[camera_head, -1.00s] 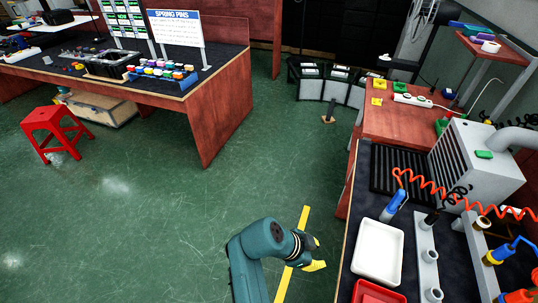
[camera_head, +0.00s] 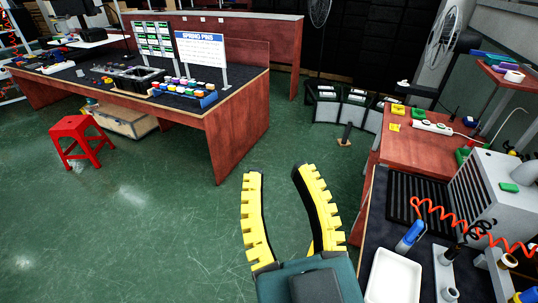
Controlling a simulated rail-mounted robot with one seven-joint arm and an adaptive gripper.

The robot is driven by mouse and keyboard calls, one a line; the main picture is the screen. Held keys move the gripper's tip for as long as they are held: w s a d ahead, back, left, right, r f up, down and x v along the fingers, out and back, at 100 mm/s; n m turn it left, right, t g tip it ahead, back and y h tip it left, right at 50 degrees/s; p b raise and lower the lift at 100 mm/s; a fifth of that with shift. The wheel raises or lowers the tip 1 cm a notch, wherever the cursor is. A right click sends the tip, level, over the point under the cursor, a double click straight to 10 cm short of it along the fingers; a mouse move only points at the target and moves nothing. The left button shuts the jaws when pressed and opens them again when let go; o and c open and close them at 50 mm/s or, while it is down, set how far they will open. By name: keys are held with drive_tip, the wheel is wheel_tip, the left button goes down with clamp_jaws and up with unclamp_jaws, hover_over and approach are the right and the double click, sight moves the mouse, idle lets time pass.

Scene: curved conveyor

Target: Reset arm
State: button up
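My gripper (camera_head: 276,174) is in the lower middle of the head view, pointing away from the camera. Its two yellow-and-black toothed fingers stand apart, with bare green floor showing between them. It is open and empty. My teal wrist with a dark square cover is at the bottom edge. The rest of my arm is hidden below the frame.
A workbench (camera_head: 205,115) with a spring pins sign (camera_head: 200,48) stands at the back left, with a red stool (camera_head: 77,140) in front. At right, a dark-topped bench (camera_head: 378,222) holds a white tray (camera_head: 395,278). The green floor (camera_head: 150,230) is clear at left.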

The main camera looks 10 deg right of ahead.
wheel_tip(320, 180, up, 36)
drive_tip(key=p, duration=3.5)
drive_tip(key=shift+f, duration=0.1)
